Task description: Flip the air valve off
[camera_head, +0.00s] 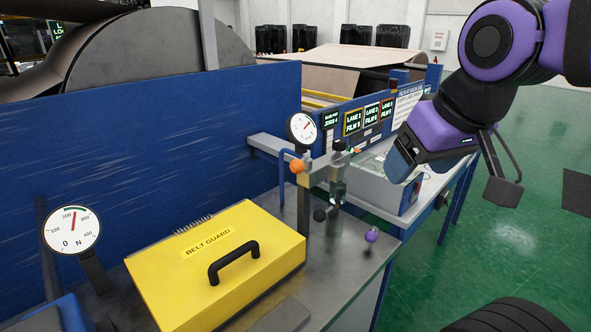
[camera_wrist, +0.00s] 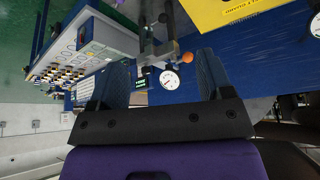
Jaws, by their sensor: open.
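The air fittings stand on a post at the back of the grey bench: a round white gauge (camera_head: 303,128), an orange ball knob (camera_head: 297,166) just below it, and a metal body with black knobs (camera_head: 338,180) to the right. A purple ball knob (camera_head: 371,236) sits lower, near the bench's right edge. I cannot tell which knob works the valve. My gripper (camera_head: 400,162) is open and empty, up and to the right of the fittings, apart from them. In the wrist view the gauge (camera_wrist: 170,80) and orange knob (camera_wrist: 187,57) show beyond the fingers.
A yellow belt guard box (camera_head: 215,262) with a black handle lies left of the post. A second gauge (camera_head: 72,229) stands at far left. A blue machine wall (camera_head: 150,150) rises behind. A grey control box (camera_head: 385,180) is to the right; green floor is open beyond.

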